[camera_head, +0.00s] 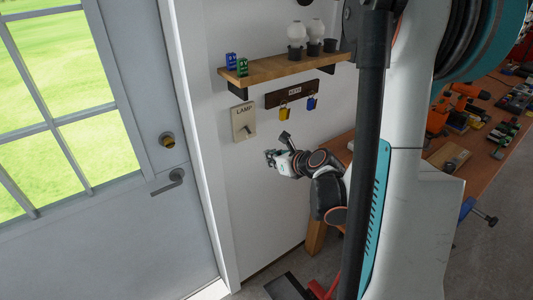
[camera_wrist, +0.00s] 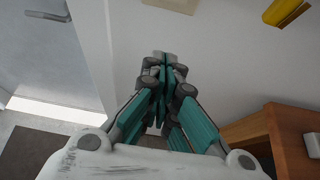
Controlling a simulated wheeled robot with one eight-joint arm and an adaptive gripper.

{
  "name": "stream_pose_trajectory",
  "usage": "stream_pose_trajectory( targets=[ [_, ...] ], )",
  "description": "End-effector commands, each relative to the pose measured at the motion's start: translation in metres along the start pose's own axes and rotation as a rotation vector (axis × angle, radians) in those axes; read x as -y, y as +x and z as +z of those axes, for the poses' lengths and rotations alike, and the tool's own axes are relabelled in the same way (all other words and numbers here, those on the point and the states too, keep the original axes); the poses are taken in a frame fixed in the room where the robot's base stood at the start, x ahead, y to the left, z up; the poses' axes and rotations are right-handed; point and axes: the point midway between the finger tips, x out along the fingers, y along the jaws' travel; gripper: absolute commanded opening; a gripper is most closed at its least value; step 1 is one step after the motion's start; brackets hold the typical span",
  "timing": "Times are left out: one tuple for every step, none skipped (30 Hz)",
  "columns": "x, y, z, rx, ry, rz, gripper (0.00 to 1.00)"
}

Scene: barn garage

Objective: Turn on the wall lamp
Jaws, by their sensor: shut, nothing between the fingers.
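A beige switch plate marked LAMP (camera_head: 239,113) is fixed to the white wall right of the door frame. A small toggle lever sticks out of its lower half; I cannot tell its position for sure. In the wrist view the plate's lower edge (camera_wrist: 178,3) shows at the top, beyond my fingertips. My gripper (camera_head: 269,157) is below and slightly right of the plate, apart from it. In the wrist view my gripper (camera_wrist: 161,58) has its fingers together with nothing between them. I cannot make out a lit wall lamp.
A wooden shelf (camera_head: 285,66) with several small items is above. A key rack (camera_head: 292,93) holds a yellow padlock (camera_head: 283,114) and a blue padlock (camera_head: 311,103). The grey door (camera_head: 150,228) is left. A wooden bench (camera_head: 316,235) stands right. The wall around my gripper is bare.

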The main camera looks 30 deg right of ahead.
Motion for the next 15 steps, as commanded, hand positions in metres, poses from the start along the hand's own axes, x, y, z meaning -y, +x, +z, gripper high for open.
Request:
stream_pose_trajectory(
  targets=[
    [-0.001, 0.010, -0.001, 0.000, -0.003, 0.003, 0.00],
    [-0.001, 0.015, -0.001, 0.000, -0.003, 0.003, 0.00],
    [0.000, 0.022, -0.001, -0.001, -0.003, 0.002, 0.00],
    [-0.001, 0.028, -0.001, 0.000, -0.003, 0.002, 0.00],
    [-0.001, 0.034, -0.001, 0.000, -0.003, 0.003, 0.00],
    [-0.001, 0.042, -0.001, 0.000, -0.003, 0.003, 0.00],
    [-0.001, 0.046, -0.001, 0.000, -0.002, 0.002, 0.00],
    [-0.001, 0.052, -0.001, -0.001, -0.003, 0.002, 0.00],
    [-0.001, 0.058, -0.001, 0.000, -0.004, 0.002, 0.00],
    [-0.001, 0.063, -0.001, 0.000, -0.004, 0.002, 0.00],
    [-0.001, 0.067, -0.001, 0.000, -0.003, 0.001, 0.00],
    [0.000, 0.073, -0.001, 0.000, -0.002, 0.001, 0.00],
    [0.000, 0.078, -0.001, 0.000, -0.002, 0.002, 0.00],
    [-0.001, 0.082, -0.001, 0.000, -0.003, 0.002, 0.00],
    [-0.001, 0.088, -0.001, -0.001, -0.004, 0.002, 0.00]
  ],
)
